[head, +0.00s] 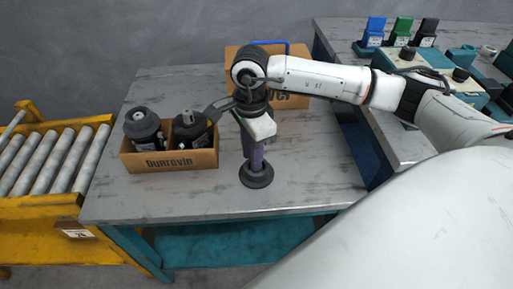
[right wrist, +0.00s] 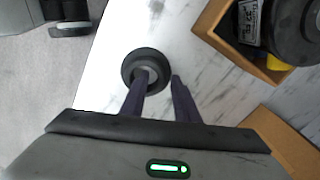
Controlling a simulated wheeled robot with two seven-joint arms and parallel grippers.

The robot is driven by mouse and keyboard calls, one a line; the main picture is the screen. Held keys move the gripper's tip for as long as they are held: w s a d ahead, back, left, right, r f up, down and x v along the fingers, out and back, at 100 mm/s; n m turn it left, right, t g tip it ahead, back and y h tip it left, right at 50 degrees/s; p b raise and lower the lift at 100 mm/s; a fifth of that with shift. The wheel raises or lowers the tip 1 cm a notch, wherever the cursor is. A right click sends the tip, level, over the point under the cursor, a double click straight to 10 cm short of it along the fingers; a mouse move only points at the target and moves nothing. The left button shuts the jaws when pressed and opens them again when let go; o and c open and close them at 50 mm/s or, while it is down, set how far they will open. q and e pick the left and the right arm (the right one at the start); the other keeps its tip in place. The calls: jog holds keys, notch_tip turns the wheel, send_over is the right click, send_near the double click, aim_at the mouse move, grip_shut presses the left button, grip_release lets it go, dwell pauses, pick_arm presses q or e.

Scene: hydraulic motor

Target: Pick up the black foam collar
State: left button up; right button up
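The black foam collar (head: 257,179) is a dark ring lying flat on the marbled grey table, right of the motor box. It also shows in the right wrist view (right wrist: 131,62) as a thick ring with a round hole. My right gripper (head: 255,163) points down over it with purple fingers. In the right wrist view the fingers (right wrist: 161,77) are apart, one over the ring's hole and the other just past its outer edge. Whether they touch the ring is unclear. My left gripper is out of view.
A cardboard box (head: 170,162) with two black motors (head: 143,126) stands left of the collar. Another cardboard box (head: 293,102) stands behind my right arm. A yellow roller conveyor (head: 50,205) adjoins at left. The table (head: 320,170) is clear right of the collar.

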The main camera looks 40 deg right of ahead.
jog(key=shift+c, duration=0.4)
grip_shut()
jog(key=shift+r, duration=0.1)
